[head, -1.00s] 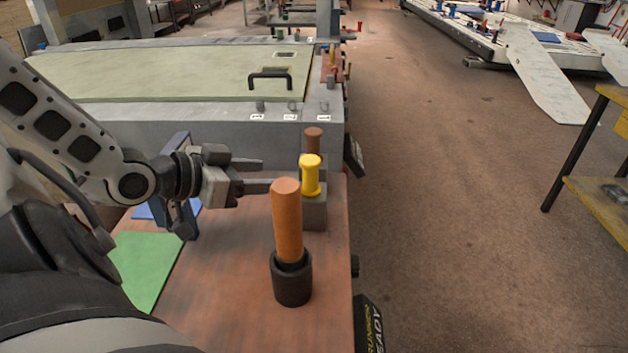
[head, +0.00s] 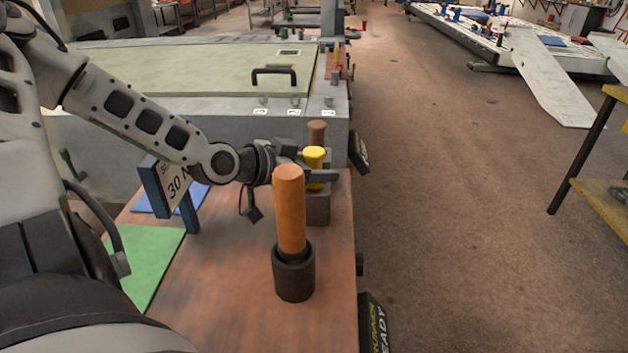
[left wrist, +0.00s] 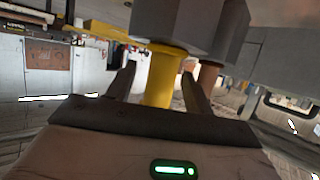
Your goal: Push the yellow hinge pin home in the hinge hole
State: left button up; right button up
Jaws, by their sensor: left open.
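The yellow hinge pin (head: 314,156) stands upright in a grey block (head: 319,212) on the brown bench top, its flanged head up. My left gripper (head: 316,174) is at the pin, just below its head; the orange handle partly hides the gripper in the head view. In the left wrist view the yellow pin (left wrist: 163,76) stands between the two spread fingers (left wrist: 157,88). I cannot tell whether a finger touches it. Small numbered fittings (head: 295,101) sit along the grey frame's near edge; which one has the hinge hole is unclear. My right gripper is out of view.
An orange handle (head: 290,212) stands in a black cup (head: 294,276) close in front of the gripper. A brown pin (head: 316,131) stands just behind the yellow one.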

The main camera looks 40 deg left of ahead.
pick_arm(q)
jog(key=shift+w, duration=0.15)
grip_shut()
